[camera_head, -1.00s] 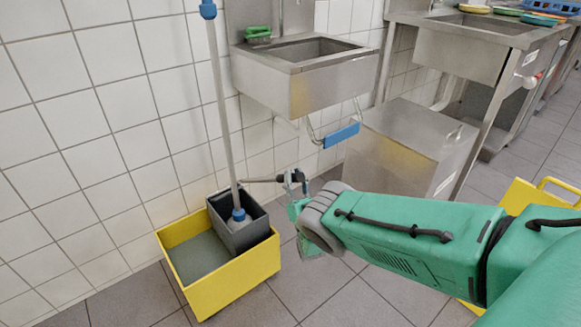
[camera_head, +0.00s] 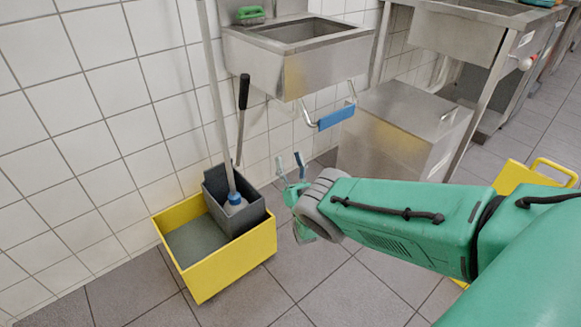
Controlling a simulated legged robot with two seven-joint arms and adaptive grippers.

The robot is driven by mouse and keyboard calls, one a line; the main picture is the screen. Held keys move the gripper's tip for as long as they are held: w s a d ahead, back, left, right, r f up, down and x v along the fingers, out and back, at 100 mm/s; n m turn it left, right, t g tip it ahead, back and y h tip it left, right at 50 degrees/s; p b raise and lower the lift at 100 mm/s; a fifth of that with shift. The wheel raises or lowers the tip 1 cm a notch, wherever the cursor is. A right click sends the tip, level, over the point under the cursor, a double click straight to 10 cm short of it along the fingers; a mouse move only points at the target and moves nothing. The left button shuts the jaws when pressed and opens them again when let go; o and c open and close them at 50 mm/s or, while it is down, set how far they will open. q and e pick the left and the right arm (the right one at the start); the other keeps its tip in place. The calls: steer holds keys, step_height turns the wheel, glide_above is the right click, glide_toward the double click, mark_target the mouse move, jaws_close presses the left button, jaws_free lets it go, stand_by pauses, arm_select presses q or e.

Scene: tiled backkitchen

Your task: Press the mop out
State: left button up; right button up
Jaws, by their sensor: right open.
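The yellow mop bucket (camera_head: 235,262) stands on the floor by the wall, with grey water in its left part. The dark grey wringer (camera_head: 244,221) sits in its right part. The mop (camera_head: 216,100) stands in the wringer, its grey pole leaning slightly left and its blue socket low inside; the mop head is mostly hidden. The wringer's lever (camera_head: 242,115), with a black grip, stands nearly upright behind the wringer. My right gripper (camera_head: 289,167) is open and empty, right of the wringer and apart from the lever. My left gripper is out of view.
A steel hand sink (camera_head: 300,60) with a blue knee bar (camera_head: 337,116) hangs on the wall above. A steel cabinet (camera_head: 400,135) stands to the right. A yellow object (camera_head: 520,178) is at the right edge. The floor before the bucket is clear.

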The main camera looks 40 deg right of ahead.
steer(key=v, duration=1.2)
steer(key=shift+w+f, duration=0.1)
steer(key=w+d+f+n+g+p, duration=0.25)
steer(key=w+d+g+p, duration=0.2)
steer(key=d+g, duration=0.4)
steer(key=s+a+r+n+g+y+p, duration=0.1)
steer(key=s+a+r+g, duration=0.3)
steer(key=s, duration=0.8)
steer(key=s+a+r+n+g+y+p, duration=0.1)
steer(key=s+a+r+g+y+p, duration=0.2)
steer(key=s+a+g, duration=0.5)
steer(key=s+a+r+n+g+y+p, duration=0.1)
steer(key=s+a+r+g, duration=0.3)
steer(key=s, duration=1.2)
steer(key=shift+s+a+r+g+y+p, duration=0.2)
steer(key=shift+a+r+g+y+p, duration=0.3)
steer(key=shift+a+g, duration=0.65)
